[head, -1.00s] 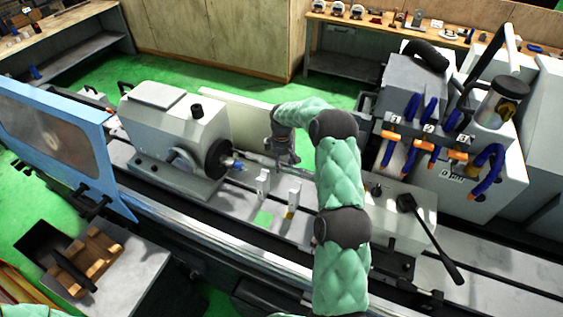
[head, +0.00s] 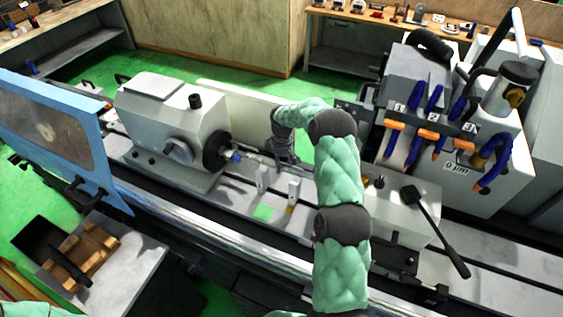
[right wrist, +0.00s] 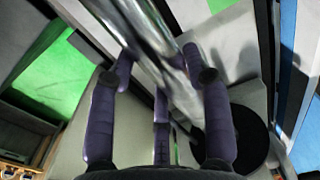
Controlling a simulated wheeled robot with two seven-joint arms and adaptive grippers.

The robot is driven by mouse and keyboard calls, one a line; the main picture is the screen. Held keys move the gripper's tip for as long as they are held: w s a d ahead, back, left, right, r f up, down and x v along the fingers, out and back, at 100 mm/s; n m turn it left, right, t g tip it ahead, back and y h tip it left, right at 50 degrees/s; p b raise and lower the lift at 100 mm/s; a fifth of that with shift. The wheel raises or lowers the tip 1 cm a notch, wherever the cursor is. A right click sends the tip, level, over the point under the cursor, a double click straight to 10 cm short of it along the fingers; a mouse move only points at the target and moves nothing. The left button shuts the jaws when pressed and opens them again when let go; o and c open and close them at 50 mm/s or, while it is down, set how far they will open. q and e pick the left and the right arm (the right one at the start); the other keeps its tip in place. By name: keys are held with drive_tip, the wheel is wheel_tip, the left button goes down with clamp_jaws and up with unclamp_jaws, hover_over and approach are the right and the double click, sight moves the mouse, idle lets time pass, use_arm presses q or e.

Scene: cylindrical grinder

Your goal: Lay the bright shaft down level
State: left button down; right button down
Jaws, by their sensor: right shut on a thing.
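The bright shaft (head: 256,159) is a slim shiny metal bar between the chuck (head: 215,150) and the tailstock (head: 400,215) of the grinder. In the head view it looks close to in line with the chuck, above two small upright white rests (head: 262,179) (head: 293,191). Whether it touches them I cannot tell. My right gripper (head: 283,157) is shut on the shaft from above. In the right wrist view the shaft (right wrist: 165,45) runs between the purple fingers of this gripper (right wrist: 165,85). My arm hides the shaft's right end. My left gripper is not in view.
The headstock (head: 170,122) stands left of the shaft. A blue-framed door (head: 95,160) stands at front left. A wooden cradle (head: 88,250) sits on a side table (head: 135,275). Blue hoses with orange ends (head: 395,124) hang at right. A black lever (head: 435,230) sticks out from the tailstock.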

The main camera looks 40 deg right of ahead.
drive_tip(key=shift+w+d+f+b, duration=0.15)
drive_tip(key=shift+f+b, duration=1.3)
drive_tip(key=shift+f, duration=0.4)
drive_tip(key=shift+c, duration=2.3)
unclamp_jaws()
drive_tip(key=shift+s+a, duration=0.2)
drive_tip(key=shift+f, duration=0.1)
wheel_tip(320, 180, up, 12)
drive_tip(key=shift+w+d, duration=0.1)
